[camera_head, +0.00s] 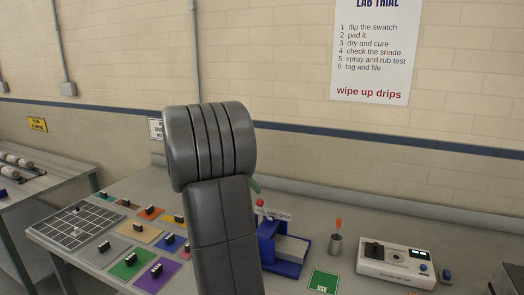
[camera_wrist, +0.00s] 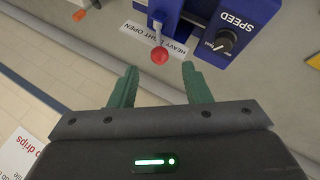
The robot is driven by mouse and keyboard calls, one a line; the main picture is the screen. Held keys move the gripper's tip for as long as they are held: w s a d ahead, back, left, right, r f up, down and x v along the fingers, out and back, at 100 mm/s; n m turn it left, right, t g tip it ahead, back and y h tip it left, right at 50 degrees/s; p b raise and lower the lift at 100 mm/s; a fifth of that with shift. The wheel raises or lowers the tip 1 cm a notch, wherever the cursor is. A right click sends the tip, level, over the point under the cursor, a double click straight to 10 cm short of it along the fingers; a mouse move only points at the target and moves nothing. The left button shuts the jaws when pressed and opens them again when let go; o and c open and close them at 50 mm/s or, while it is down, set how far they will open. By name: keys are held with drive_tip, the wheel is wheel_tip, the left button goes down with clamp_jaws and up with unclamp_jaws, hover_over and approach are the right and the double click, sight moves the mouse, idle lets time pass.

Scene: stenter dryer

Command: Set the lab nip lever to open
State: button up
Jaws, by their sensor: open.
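The lab nip lever (camera_wrist: 158,38) is a thin pale rod with a red knob (camera_wrist: 159,57). The knob also shows in the head view (camera_head: 260,203), just right of my arm. A white label (camera_wrist: 178,46) reading HEAVY, LIGHT, OPEN lies along the lever; the rod crosses its middle, near LIGHT. My gripper (camera_wrist: 159,67) has green fingers and is open. Its fingertips lie on either side of the knob in the picture, with gaps; contact cannot be seen. My arm hides part of the bench in the head view.
A SPEED dial (camera_wrist: 224,41) sits right of the lever in the wrist view. Colored swatches (camera_head: 131,263) with black pieces and a grid board (camera_head: 78,226) lie left.

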sight(260, 202)
drive_tip(key=x, duration=0.9)
drive_tip(key=shift+d+f, duration=0.15)
drive_tip(key=shift+d, duration=0.1)
drive_tip(key=shift+d+y, duration=0.1)
drive_tip(key=shift+y, duration=0.4)
drive_tip(key=shift+s+d+t+y+b, duration=0.15)
drive_tip(key=shift+t+y+b, duration=0.15)
drive_tip(key=shift+r, duration=0.4)
